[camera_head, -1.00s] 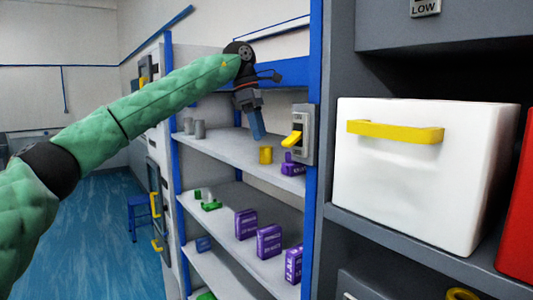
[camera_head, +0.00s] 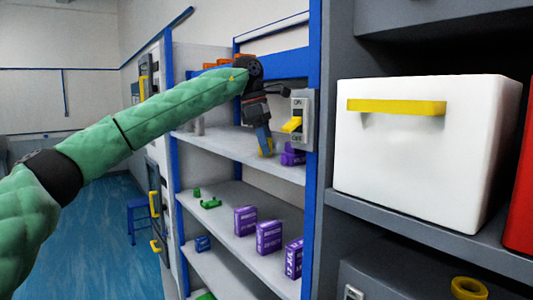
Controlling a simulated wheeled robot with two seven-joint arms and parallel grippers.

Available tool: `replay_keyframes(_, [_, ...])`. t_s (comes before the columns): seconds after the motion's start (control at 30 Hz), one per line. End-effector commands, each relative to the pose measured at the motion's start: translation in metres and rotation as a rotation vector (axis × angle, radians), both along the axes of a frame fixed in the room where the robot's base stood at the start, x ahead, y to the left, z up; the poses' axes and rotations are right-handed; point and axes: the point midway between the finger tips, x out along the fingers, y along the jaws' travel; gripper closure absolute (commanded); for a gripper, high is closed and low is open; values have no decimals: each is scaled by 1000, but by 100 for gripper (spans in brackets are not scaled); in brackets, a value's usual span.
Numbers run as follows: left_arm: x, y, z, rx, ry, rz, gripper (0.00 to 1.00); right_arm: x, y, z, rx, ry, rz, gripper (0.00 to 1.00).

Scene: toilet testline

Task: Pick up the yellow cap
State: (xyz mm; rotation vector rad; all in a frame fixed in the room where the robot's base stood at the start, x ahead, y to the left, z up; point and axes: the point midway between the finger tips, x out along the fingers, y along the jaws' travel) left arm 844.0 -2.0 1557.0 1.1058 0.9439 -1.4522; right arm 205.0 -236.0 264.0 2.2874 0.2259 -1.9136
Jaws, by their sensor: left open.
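The yellow cap (camera_head: 269,152) stands on the upper shelf, mostly hidden behind my left gripper's fingers, with only a small strip of yellow showing. My left gripper (camera_head: 265,146) points down at the cap from above, its blue fingers overlapping it in the picture. It is open. Whether the fingers are around the cap or in front of it cannot be told. My right gripper is not in view.
A switch with a yellow lever (camera_head: 292,125) is on the post close to the right of the gripper. Purple items (camera_head: 292,156) lie beside the cap. Purple boxes (camera_head: 268,238) stand on the shelf below. A white bin (camera_head: 420,155) is at right.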

Motion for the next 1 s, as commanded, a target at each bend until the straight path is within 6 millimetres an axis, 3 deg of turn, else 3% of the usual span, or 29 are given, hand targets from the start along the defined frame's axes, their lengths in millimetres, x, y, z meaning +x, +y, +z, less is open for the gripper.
replay_keyframes(0.27, [0, 0, -3, 0, 0, 0, 42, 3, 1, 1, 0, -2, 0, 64])
replay_keyframes(0.53, [0, 0, -2, 0, 0, 0, 89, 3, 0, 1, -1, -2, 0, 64])
replay_keyframes(1.0, [0, -1, 3, 0, 0, 0, 90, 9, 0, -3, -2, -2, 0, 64])
